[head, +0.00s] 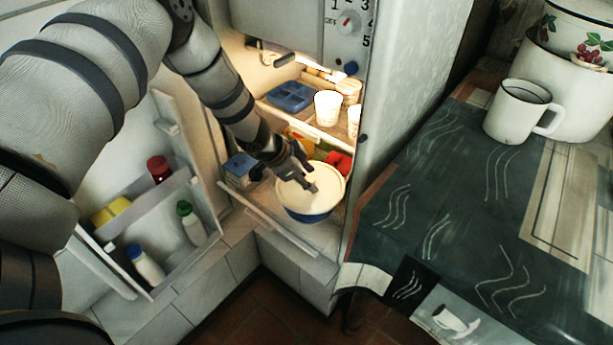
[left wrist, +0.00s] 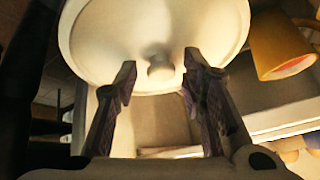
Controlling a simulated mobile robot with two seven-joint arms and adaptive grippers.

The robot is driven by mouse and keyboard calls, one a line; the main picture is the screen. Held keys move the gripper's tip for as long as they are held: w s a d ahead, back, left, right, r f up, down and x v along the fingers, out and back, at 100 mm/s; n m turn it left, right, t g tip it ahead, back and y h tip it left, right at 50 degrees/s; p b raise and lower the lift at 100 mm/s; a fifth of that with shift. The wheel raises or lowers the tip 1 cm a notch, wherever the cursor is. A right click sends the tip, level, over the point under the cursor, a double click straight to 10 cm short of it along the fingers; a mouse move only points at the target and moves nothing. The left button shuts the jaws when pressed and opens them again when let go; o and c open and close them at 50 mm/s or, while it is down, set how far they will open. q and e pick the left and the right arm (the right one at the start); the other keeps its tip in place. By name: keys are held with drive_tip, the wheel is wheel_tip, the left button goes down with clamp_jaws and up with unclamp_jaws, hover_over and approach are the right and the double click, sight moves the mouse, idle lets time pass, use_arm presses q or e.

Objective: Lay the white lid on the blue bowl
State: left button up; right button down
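The white lid (head: 325,190) lies over the top of the blue bowl (head: 308,216) on the lit lower part of the open fridge. It looks roughly level; I cannot tell if its rim sits fully all round. In the left wrist view the lid (left wrist: 110,40) fills the top, with its round knob (left wrist: 160,70) near the fingertips. My left gripper (head: 311,184) is just over the lid. In the left wrist view the fingers of my left gripper (left wrist: 160,72) stand wide apart, with gaps on both sides of the knob. My right gripper is not in view.
A shelf above holds a blue tray (head: 291,96) and white cups (head: 327,107). A blue carton (head: 239,168) and a red item (head: 339,162) stand close to the bowl. The open fridge door (head: 185,225) holds bottles. A table (head: 460,200) with a white mug (head: 517,112) is at right.

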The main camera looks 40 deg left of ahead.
use_arm(q)
drive_tip(key=w+p+v, duration=0.1)
drive_tip(key=p+v, duration=0.2)
drive_tip(key=v, duration=0.8)
drive_tip(key=s+d+f+n+g, duration=0.2)
drive_tip(key=s+d+f, duration=0.25)
drive_tip(key=s, duration=0.35)
drive_tip(key=s+d+f+n+g, duration=0.25)
drive_tip(key=s+d, duration=0.25)
drive_tip(key=s, duration=0.3)
drive_tip(key=s+d+f+n+g, duration=0.1)
drive_tip(key=s+d+f, duration=0.35)
drive_tip(key=s, duration=0.45)
drive_tip(key=s+a+n+g+y, duration=0.1)
drive_tip(key=s+n+g+y, duration=0.1)
drive_tip(key=s, duration=1.5)
drive_tip(key=shift+a+g, duration=0.35)
drive_tip(key=shift+g, duration=0.3)
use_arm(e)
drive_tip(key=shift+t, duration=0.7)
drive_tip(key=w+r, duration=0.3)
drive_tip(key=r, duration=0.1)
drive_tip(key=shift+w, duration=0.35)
